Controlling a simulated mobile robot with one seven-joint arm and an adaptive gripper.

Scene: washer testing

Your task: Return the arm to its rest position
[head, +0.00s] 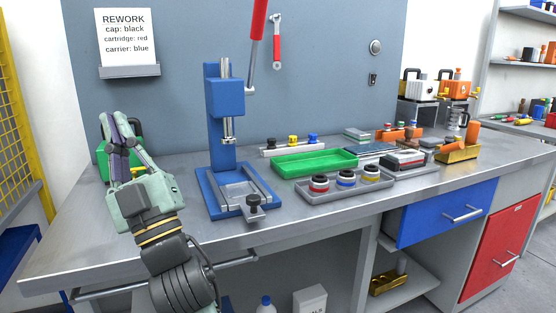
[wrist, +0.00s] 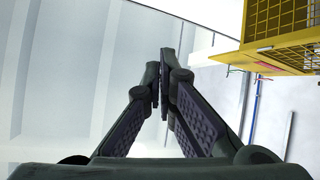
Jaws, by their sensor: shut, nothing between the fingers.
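My gripper (head: 112,120) is at the left end of the workbench in the head view, raised with its fingers pointing up. In the wrist view my gripper (wrist: 161,75) has its fingertips together with nothing between them. My arm comes up from the bottom of the head view, in front of the bench's left front edge. Part of a green object (head: 134,135) shows behind the gripper; the rest of it is hidden.
The blue press (head: 226,120) with a red lever stands right of my gripper. A green tray (head: 312,163) and a grey tray (head: 338,196) with several round parts lie further right. A yellow mesh fence (head: 22,120) stands at left.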

